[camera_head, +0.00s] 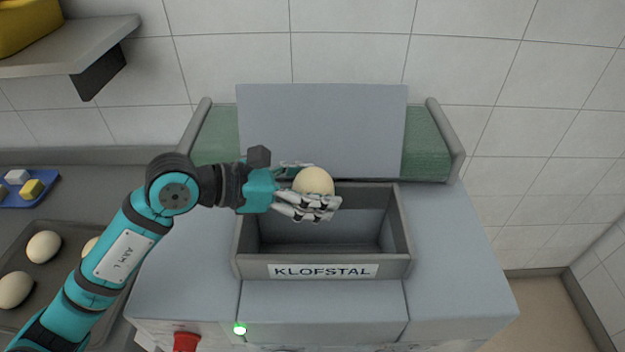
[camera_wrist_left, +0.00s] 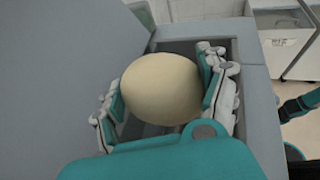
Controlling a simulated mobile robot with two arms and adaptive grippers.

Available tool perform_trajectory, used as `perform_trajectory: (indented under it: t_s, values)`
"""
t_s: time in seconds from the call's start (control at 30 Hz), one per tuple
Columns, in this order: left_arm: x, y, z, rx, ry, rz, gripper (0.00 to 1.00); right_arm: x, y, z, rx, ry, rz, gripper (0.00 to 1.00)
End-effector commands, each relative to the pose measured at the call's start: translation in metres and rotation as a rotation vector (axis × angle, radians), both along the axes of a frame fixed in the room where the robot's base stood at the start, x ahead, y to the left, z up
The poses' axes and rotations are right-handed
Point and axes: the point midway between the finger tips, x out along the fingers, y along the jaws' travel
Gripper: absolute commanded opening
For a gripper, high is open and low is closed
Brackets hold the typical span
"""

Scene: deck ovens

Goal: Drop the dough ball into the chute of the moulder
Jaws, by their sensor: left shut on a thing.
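The dough ball (camera_head: 313,181) is pale and round. My left gripper (camera_head: 306,192) is shut on it and holds it over the back left part of the chute (camera_head: 324,271) of the moulder. In the left wrist view the dough ball (camera_wrist_left: 161,89) sits between both fingers of my left gripper (camera_wrist_left: 165,95), with the dark chute opening behind it. The chute is a grey open box with a KLOFSTAL label on its front; the part of it that shows is empty. The moulder (camera_head: 455,235) is light grey with a green belt. My right gripper is not in the head view.
A dark tray (camera_head: 60,228) with several dough balls lies on the counter at the left. A blue tray (camera_head: 52,186) with small blocks is behind it. A shelf (camera_head: 90,50) juts out at upper left. An upright grey panel (camera_head: 322,125) stands behind the chute.

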Motion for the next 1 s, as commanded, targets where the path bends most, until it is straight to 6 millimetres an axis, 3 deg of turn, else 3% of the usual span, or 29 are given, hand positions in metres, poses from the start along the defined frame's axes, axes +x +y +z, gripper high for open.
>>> perform_trajectory:
  t_s: [0.1,0.23,0.27,0.43,0.6,0.77,1.0]
  values:
    - [0.000,0.000,0.000,-0.001,-0.002,0.001,0.39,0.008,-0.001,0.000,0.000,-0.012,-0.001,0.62]
    - [0.000,0.000,0.000,-0.002,-0.002,0.000,0.39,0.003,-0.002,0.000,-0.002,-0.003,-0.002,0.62]
    - [0.000,0.000,0.000,-0.002,-0.002,0.000,0.79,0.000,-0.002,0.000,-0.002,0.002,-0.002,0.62]
    - [0.000,0.000,0.000,-0.001,0.000,0.000,1.00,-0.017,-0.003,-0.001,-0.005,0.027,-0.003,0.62]
    - [0.000,0.000,0.000,-0.001,0.000,0.000,1.00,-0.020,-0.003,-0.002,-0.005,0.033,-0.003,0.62]
    - [-0.001,0.003,0.000,0.001,0.000,0.000,1.00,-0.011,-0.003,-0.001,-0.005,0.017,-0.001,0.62]
    - [-0.014,0.038,0.014,0.005,-0.001,0.003,1.00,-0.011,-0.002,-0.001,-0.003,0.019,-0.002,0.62]
